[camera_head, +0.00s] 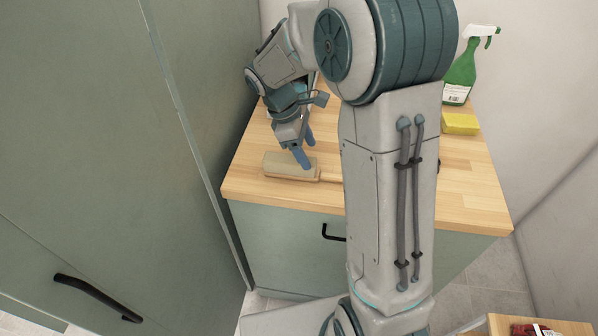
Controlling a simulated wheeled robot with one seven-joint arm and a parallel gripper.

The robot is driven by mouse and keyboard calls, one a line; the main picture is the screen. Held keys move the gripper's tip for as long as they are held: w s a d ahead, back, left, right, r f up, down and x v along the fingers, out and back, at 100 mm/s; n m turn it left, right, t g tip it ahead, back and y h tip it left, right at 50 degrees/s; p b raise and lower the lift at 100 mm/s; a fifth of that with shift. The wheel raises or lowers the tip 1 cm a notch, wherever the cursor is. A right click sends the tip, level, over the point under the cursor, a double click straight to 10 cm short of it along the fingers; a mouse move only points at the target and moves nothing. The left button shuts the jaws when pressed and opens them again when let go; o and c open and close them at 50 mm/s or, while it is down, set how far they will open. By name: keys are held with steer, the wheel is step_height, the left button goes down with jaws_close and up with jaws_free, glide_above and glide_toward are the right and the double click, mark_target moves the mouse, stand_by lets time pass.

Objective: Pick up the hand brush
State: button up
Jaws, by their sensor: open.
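The hand brush (285,167) lies on the wooden countertop near its front left edge. It has a pale wooden block, and its handle points right until my arm hides the end. My gripper (305,158) is above the brush with its blue fingers pointing down. The fingertips are at the right part of the block, near where the handle begins. The gripper is open. I cannot tell whether the fingers touch the brush.
The countertop (470,200) sits on a green cabinet with a black handle. A green spray bottle (461,75) and a yellow sponge (460,124) stand at the back right. A tall green cabinet (90,150) rises close on the left. A wooden surface (500,326) shows at the lower right.

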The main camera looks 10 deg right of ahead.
mark_target(311, 162)
steer(key=shift+s+p+x, duration=0.2)
steer(key=shift+x, duration=1.35)
steer(key=shift+s+p+x, duration=0.15)
steer(key=shift+p+x, duration=0.05)
steer(key=shift+x, duration=1.4)
steer(key=shift+a, duration=0.15)
steer(key=c, duration=1.1)
